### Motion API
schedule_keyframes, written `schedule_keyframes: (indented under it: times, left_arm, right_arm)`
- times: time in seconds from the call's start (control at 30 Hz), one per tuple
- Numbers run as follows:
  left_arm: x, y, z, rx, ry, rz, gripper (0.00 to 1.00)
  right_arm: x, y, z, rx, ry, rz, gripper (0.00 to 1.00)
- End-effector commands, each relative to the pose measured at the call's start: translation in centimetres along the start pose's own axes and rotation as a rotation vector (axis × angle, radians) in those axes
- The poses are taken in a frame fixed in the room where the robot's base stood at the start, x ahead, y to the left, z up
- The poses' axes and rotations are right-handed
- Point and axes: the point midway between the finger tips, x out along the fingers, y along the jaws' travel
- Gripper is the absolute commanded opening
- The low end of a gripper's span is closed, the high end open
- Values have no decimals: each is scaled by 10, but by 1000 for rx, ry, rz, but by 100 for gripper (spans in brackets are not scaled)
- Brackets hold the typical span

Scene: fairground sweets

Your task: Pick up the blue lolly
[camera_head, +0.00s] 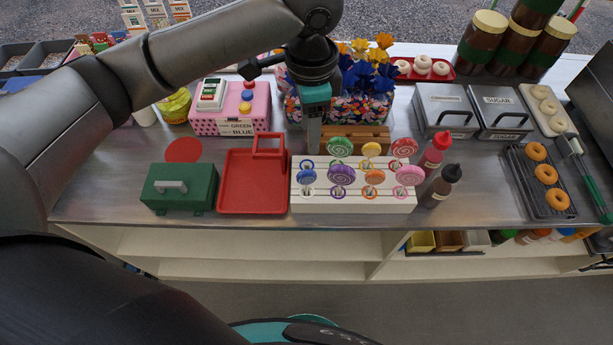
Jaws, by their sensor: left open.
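The blue lolly (307,176) stands upright at the left end of the front row in a white stepped stand (350,206). In that row are also a purple lolly (341,175), an orange lolly (375,177) and a pink lolly (409,175). A green lolly (340,147), a yellow lolly (371,150) and a red lolly (404,147) stand in the row behind. My left gripper (314,130) points down above and behind the blue lolly, apart from it. It is open and empty. My right gripper is not in view.
A red tray (252,203) with a handle lies left of the stand, beside a green box (180,187). A red sauce bottle (436,152) and a dark bottle (442,185) stand close at the right. A flower box (362,106) and wooden block (354,133) are behind.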

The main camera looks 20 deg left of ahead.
Motion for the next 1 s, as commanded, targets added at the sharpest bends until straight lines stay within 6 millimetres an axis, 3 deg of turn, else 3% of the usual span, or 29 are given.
schedule_keyframes:
  times: [0.4, 0.77, 1.0]
  left_arm:
    - [77, 0, 2, -1, -4, 2, 55]
    - [109, -3, 2, -1, -3, 1, 55]
    - [144, -8, 5, 0, -2, 0, 55]
  right_arm:
    - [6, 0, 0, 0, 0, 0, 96]
    - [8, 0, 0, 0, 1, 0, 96]
    - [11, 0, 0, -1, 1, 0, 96]
